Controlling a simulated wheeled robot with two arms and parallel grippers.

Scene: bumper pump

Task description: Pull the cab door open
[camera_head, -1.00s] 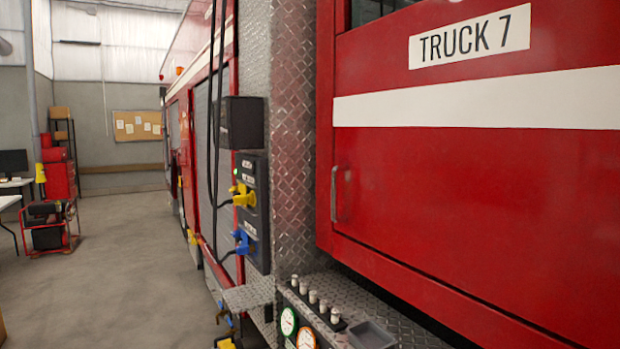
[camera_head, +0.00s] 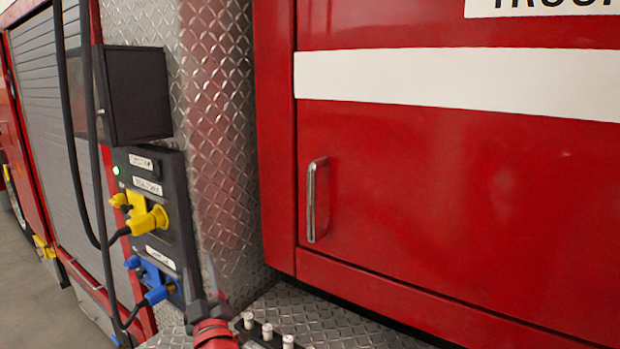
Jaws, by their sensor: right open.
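The red cab door (camera_head: 440,210) fills the right of the head view, with a white stripe across it. It sits flush in its frame and looks shut. Its upright metal handle (camera_head: 312,200) is near the door's left edge. My right gripper (camera_head: 214,285) shows at the bottom, left of and below the handle. It is open and apart from the handle, in front of the diamond-plate panel. My left gripper is not in view.
A black panel with yellow and blue plugs (camera_head: 155,225) is left of the gripper, below a black box (camera_head: 135,93). Black cables (camera_head: 85,160) hang at the left. A diamond-plate step (camera_head: 325,322) with several small pegs (camera_head: 267,333) lies below the door.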

